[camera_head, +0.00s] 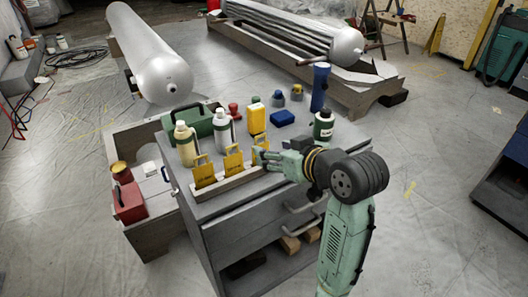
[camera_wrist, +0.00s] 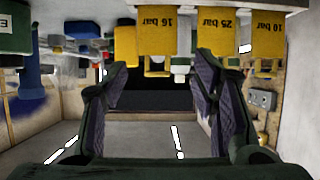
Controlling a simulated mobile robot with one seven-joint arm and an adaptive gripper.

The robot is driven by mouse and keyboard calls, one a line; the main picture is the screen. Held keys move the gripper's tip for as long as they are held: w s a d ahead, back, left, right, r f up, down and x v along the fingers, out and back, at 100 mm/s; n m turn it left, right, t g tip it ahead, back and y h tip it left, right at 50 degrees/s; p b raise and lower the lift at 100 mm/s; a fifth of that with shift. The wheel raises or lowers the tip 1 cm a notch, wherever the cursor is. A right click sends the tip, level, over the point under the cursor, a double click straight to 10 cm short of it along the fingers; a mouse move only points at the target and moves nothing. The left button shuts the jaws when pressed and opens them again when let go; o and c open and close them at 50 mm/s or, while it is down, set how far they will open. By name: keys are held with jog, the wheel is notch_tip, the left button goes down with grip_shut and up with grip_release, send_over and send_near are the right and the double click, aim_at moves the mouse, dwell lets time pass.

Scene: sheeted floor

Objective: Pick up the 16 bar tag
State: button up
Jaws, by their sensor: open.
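Three yellow tags stand in a row in a grey holder (camera_head: 228,187) on the cabinet top. In the wrist view, which is upside down, the 16 bar tag (camera_wrist: 168,32) is left of the 25 bar tag (camera_wrist: 224,35) and the 10 bar tag (camera_wrist: 266,35). In the head view the 16 bar tag appears to be the rightmost one (camera_head: 259,146), partly hidden by my gripper (camera_head: 267,159). My gripper is open and empty, its fingers pointing towards that tag. The gap between the fingers (camera_wrist: 160,82) lines up roughly with the 16 bar tag; contact is not visible.
Behind the tags stand a cream bottle (camera_head: 185,147), a white bottle (camera_head: 222,130), a yellow bottle (camera_head: 256,118) and a dark green jar (camera_head: 323,125). A blue torch (camera_head: 319,88) and a blue block (camera_head: 282,118) are farther back. A crate (camera_head: 152,225) adjoins the cabinet's left side.

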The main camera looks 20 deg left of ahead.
aim_at(263, 144)
jog(key=x, duration=0.4)
jog(key=p+x, duration=0.1)
jog(key=x, duration=0.1)
jog(key=shift+w+a+r, duration=0.15)
jog(key=shift+w+a, duration=0.15)
jog(key=shift+w, duration=0.1)
jog(key=c, duration=0.7)
jog(key=shift+r, duration=0.1)
